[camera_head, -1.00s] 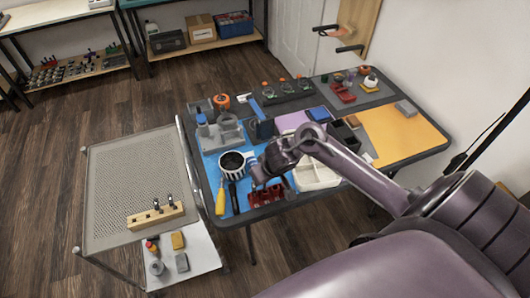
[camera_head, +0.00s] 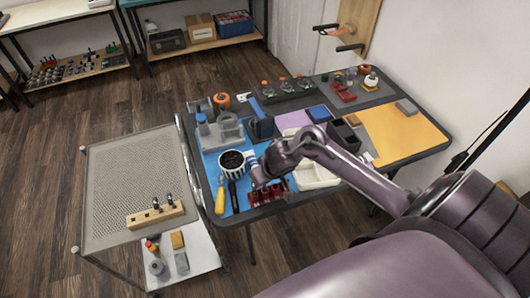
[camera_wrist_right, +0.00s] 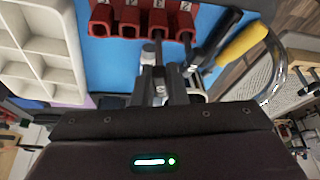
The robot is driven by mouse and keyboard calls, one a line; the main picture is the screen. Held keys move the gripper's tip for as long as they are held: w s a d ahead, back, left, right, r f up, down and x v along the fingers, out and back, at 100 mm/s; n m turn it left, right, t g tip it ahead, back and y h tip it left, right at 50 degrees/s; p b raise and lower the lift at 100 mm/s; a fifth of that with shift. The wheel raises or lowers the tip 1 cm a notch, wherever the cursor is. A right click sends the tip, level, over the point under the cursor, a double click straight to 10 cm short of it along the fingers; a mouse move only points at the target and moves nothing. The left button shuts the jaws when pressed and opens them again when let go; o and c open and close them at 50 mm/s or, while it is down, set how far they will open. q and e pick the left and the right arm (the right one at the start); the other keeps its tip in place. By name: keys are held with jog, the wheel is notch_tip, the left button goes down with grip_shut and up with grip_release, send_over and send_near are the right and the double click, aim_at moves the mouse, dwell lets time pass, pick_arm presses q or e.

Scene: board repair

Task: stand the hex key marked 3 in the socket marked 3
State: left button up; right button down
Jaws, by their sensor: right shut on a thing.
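The red socket block (camera_head: 270,194) sits at the front edge of the table, left of the white tray. In the wrist view the red block (camera_wrist_right: 130,22) shows a row of several sockets with small labels that I cannot read for sure. My right gripper (camera_wrist_right: 160,88) is shut on a dark, thin hex key (camera_wrist_right: 158,50), its shaft reaching toward the block. The key's mark is not readable, and I cannot tell whether its tip touches a socket. In the head view my right gripper (camera_head: 258,177) is just over the block's back side. My left gripper is out of view.
A wooden block (camera_head: 152,217) with two dark keys stands on the mesh cart (camera_head: 125,175). The white tray (camera_head: 315,174) is close on the right.

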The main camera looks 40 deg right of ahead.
jog(key=shift+f+b, duration=0.35)
jog(key=shift+f, duration=0.35)
jog(key=shift+f, duration=0.1)
jog(key=shift+f, duration=0.35)
dwell(0.4)
jog(key=c, duration=1.2)
grip_release()
jog(key=shift+r, duration=0.1)
jog(key=shift+r+p, duration=3.45)
jog(key=shift+p, duration=0.9)
